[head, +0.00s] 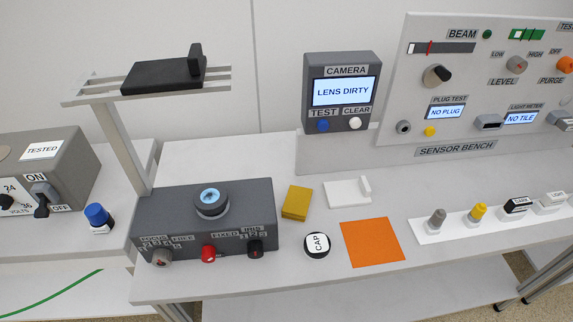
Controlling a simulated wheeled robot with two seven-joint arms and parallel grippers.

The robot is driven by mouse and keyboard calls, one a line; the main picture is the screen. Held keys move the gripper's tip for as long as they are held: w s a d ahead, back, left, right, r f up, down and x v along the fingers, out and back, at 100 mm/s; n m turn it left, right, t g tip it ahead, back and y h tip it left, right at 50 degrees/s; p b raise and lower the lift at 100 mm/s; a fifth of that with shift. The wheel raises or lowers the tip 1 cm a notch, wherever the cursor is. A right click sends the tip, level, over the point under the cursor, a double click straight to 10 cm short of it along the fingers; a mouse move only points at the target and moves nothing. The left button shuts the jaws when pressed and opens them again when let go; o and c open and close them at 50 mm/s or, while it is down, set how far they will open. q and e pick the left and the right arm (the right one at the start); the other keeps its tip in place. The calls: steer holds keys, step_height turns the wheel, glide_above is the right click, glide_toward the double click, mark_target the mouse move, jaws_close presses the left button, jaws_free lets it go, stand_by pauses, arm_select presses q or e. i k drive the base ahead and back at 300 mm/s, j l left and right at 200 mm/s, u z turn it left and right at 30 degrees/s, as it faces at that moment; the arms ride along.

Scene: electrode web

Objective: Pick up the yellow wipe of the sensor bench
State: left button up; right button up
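The yellow wipe (296,202) is a small flat block lying on the light grey top of the sensor bench (440,192). It sits just right of the dark grey camera box (203,222), which has a round lens on top. It is left of a white plate with a raised tab (347,192) and behind the black round cap (317,244) labelled CAP. Nothing covers the wipe. Neither of my grippers is in view.
An orange square (372,242) lies right of the cap. A CAMERA display (341,92) reads LENS DIRTY. A post with a shelf carrying a black block (163,75) rises beside the box. A white strip (430,231) holds several small parts at right.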

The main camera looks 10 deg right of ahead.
mark_target(296, 205)
steer(key=l+u, duration=0.1)
steer(key=l, duration=0.3)
steer(key=k+l, duration=0.15)
steer(key=l, duration=0.2)
steer(key=k+l+u, duration=0.15)
steer(key=l, duration=0.65)
steer(key=k+l+u, duration=0.15)
steer(key=l, duration=0.2)
steer(key=k+l, duration=0.1)
steer(key=l, duration=0.25)
steer(key=k+l+u, duration=0.15)
steer(key=l, duration=0.25)
